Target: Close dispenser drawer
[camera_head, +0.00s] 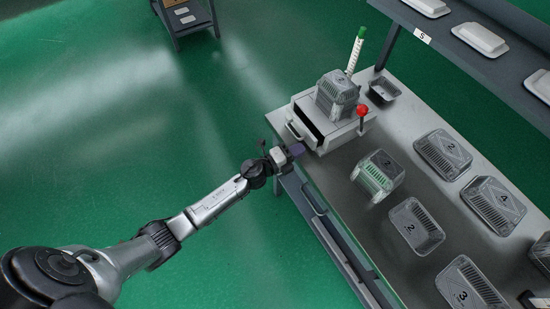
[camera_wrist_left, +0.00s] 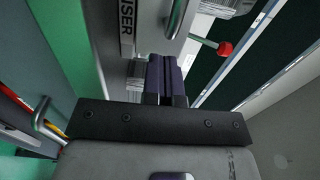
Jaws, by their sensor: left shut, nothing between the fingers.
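The drawer handle also shows at the top of the left wrist view (camera_wrist_left: 178,18). My left gripper (camera_head: 296,149) is shut and empty, with purple fingers, close to the drawer's lower front corner. Its fingers show together in the left wrist view (camera_wrist_left: 166,76); whether they touch the drawer cannot be told. My right gripper is in neither view.
A shelf (camera_head: 475,55) overhangs the far right. Open green floor lies left.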

